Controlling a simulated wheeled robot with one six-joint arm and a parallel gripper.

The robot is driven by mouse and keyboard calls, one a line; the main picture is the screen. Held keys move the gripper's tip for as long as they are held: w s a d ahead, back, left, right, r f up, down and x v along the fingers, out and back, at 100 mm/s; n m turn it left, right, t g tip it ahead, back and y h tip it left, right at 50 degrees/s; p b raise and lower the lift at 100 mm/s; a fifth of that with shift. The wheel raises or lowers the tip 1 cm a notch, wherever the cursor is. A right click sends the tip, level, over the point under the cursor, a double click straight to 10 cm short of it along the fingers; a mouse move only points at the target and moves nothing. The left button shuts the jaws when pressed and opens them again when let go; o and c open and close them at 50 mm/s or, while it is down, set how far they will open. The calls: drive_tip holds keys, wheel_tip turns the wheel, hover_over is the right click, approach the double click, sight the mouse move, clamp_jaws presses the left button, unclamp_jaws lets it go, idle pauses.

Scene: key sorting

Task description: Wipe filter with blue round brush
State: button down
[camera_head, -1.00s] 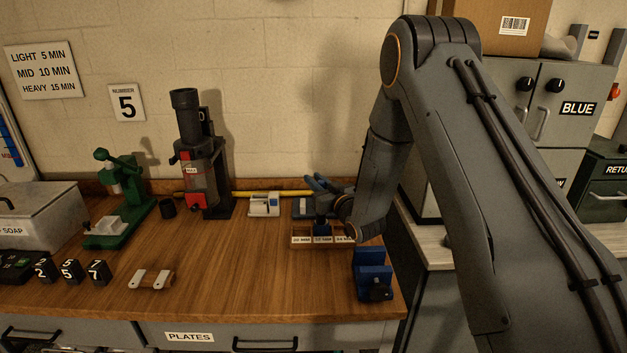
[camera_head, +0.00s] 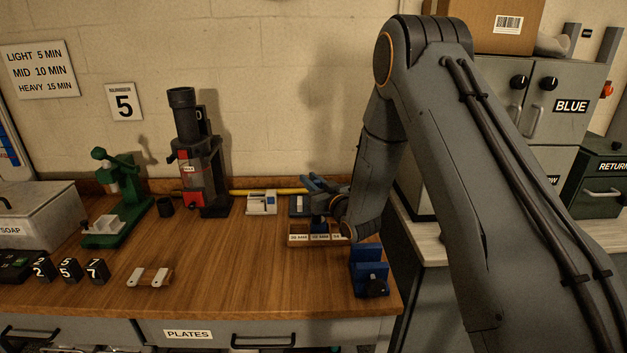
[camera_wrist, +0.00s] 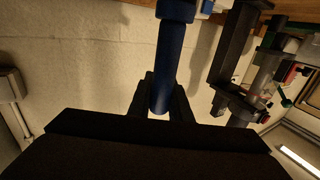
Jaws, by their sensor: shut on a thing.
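My gripper (camera_wrist: 163,100) is shut on a blue round rod, the handle of the blue round brush (camera_wrist: 165,62). The handle runs up out of the fingers in the wrist view; the bristle end cannot be made out there. In the head view my gripper (camera_head: 335,204) is small and partly hidden by my own arm. Blue parts show beside it, just above a wooden tray (camera_head: 290,240) with small white labels on its front. Whether the brush touches anything in the tray cannot be told. I cannot make out the filter clearly.
A blue vise (camera_head: 369,272) stands at the bench's right front edge. A small white device (camera_head: 262,203) and a grey-red machine (camera_head: 200,175) stand behind. A green press (camera_head: 120,205) and black number blocks (camera_head: 68,269) are left.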

wheel_tip(320, 180, up, 8)
drive_tip(key=s+p, duration=0.1)
drive_tip(key=p, duration=0.2)
drive_tip(key=shift+a+p, duration=0.3)
idle(0.6)
